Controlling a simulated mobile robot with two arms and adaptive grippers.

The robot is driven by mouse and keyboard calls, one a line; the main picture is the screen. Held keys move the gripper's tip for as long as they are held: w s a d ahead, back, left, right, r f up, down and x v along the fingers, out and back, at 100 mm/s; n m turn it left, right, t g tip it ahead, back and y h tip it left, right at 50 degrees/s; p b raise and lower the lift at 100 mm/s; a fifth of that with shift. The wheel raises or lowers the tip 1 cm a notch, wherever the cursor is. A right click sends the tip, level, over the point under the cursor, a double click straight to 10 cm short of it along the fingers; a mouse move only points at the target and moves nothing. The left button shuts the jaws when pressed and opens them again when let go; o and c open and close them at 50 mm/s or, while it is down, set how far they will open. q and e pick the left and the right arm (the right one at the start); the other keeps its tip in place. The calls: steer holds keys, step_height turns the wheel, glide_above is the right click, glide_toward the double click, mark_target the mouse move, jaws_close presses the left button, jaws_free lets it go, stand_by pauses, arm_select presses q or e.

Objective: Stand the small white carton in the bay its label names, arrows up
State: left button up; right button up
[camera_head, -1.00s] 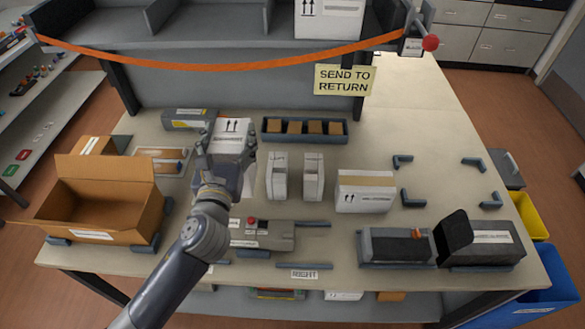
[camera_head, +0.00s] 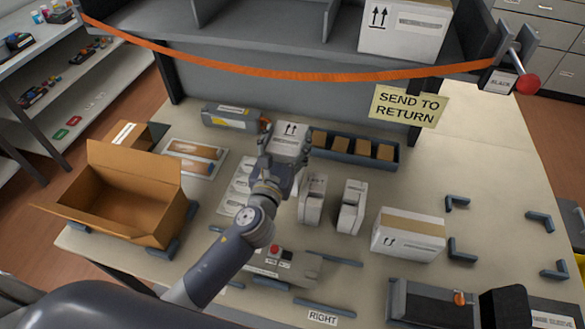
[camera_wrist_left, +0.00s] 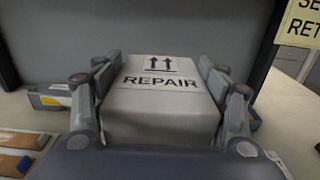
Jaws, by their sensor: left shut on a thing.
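The small white carton (camera_head: 290,136) is held by my left gripper (camera_head: 287,158) above the table, in front of the shelf unit. In the left wrist view the carton (camera_wrist_left: 162,100) has REPAIR printed under two arrows pointing away from the wrist. The left gripper's fingers (camera_wrist_left: 162,92) are shut on its two sides. The shelf unit (camera_head: 260,65) has dividers forming bays at the top of the picture; no bay label reading REPAIR shows. An orange strap (camera_head: 290,76) runs across its front. My right gripper is not in view.
A large white carton (camera_head: 405,28) stands on the shelf. An open brown box (camera_head: 130,200), two upright white cartons (camera_head: 312,200), a wider white carton (camera_head: 408,234) and a blue tray (camera_head: 355,158) crowd the table.

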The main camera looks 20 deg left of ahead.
arm_select(q)
steer(key=f, duration=0.2)
steer(key=f+b, duration=0.1)
steer(key=f, duration=0.1)
steer(key=f+b, duration=0.1)
steer(key=f, duration=0.1)
steer(key=shift+w+f, duration=0.2)
steer(key=shift+w, duration=0.05)
step_height(320, 180, down, 2)
steer(key=shift+f+b, duration=0.2)
steer(key=shift+b, duration=0.65)
steer(key=shift+f, duration=0.2)
steer(key=shift+r, duration=0.1)
steer(key=o, duration=1.6)
steer(key=shift+f, duration=0.25)
steer(key=o, duration=0.4)
steer(key=shift+c, duration=0.2)
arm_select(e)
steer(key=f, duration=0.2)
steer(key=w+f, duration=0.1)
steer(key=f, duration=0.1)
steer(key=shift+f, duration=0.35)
